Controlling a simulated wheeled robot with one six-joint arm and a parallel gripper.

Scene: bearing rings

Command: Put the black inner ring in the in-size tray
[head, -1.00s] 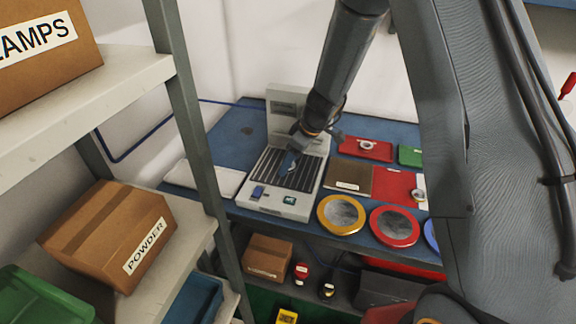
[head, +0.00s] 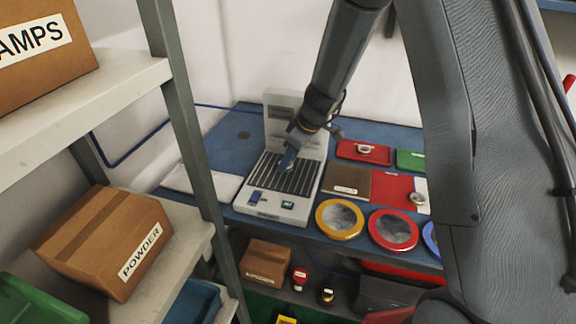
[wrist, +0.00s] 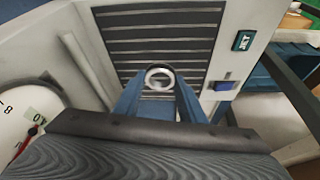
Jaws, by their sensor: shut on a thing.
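My gripper (head: 287,165) is over the slatted bed of the grey bench device (head: 269,208). In the wrist view, its two blue fingers are shut on a ring (wrist: 159,70) that looks pale silver with a dark opening, not clearly black. The ring is in front of the dark slats; its height above them is hard to judge. A red tray (head: 349,155) with a ring (head: 364,150) in it and a green tray (head: 410,159) lie at the back right. Their labels are too small to read, so I cannot tell which is the in-size tray.
Right of the device are a brown board (head: 347,178) and a red mat (head: 389,190), with another ring (head: 417,198) at the mat's right. Yellow-rimmed (head: 322,221) and red-rimmed (head: 374,232) discs line the front edge. A shelf post (head: 190,130) stands at left.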

